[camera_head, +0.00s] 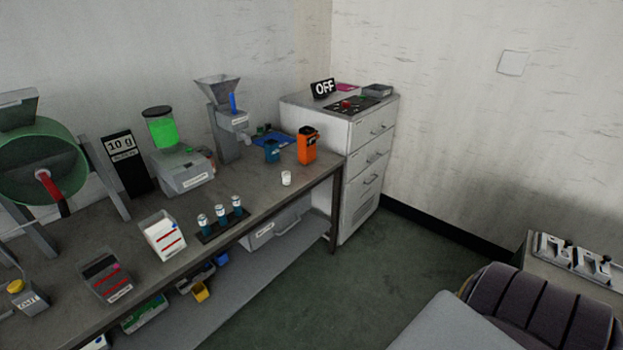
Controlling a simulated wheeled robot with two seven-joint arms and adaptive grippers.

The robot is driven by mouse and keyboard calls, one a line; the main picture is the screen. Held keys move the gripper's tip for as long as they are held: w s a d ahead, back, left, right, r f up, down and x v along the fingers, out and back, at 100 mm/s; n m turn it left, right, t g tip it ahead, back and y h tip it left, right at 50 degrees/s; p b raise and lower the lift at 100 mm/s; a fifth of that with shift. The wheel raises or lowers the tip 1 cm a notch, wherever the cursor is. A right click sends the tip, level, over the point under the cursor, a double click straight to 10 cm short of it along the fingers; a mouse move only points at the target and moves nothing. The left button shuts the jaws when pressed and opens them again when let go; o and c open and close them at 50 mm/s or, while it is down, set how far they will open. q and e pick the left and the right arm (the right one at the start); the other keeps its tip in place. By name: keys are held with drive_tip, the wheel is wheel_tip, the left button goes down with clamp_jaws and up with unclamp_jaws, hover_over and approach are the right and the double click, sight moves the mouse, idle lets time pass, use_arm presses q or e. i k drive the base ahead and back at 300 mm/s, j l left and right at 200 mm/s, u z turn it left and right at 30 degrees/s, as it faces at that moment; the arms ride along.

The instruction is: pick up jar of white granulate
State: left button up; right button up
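A small white jar or cup (286,178) stands upright near the front edge of the workbench (262,200), towards its right end. Its contents are too small to make out. Several small jars with pale lids and blue lower parts (220,215) stand in a row in a dark rack, left of the white jar and nearer me. I cannot tell which of these holds white granulate. Neither of my grippers is in view, and nothing visible touches the jars.
An orange container (307,146) and a blue cup (271,151) stand behind the white jar. A hopper machine (226,130) and a scale marked 10 g (124,160) stand further back. A white drawer cabinet (358,150) closes the bench's right end. Open floor (370,270) lies right of the bench.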

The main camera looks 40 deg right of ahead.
sight(286, 175)
drive_tip(key=z, duration=1)
drive_tip(key=i+l+u, duration=0.8)
drive_tip(key=i+l, duration=0.25)
drive_tip(key=l+u, duration=0.3)
drive_tip(key=l, duration=0.4)
drive_tip(key=l+u, duration=0.25)
drive_tip(key=l, duration=0.45)
drive_tip(key=l+u, duration=0.3)
drive_tip(key=l, duration=0.4)
drive_tip(key=k+l+u, duration=0.25)
drive_tip(key=l, duration=0.4)
drive_tip(key=i+l, duration=0.05)
drive_tip(key=i, duration=0.05)
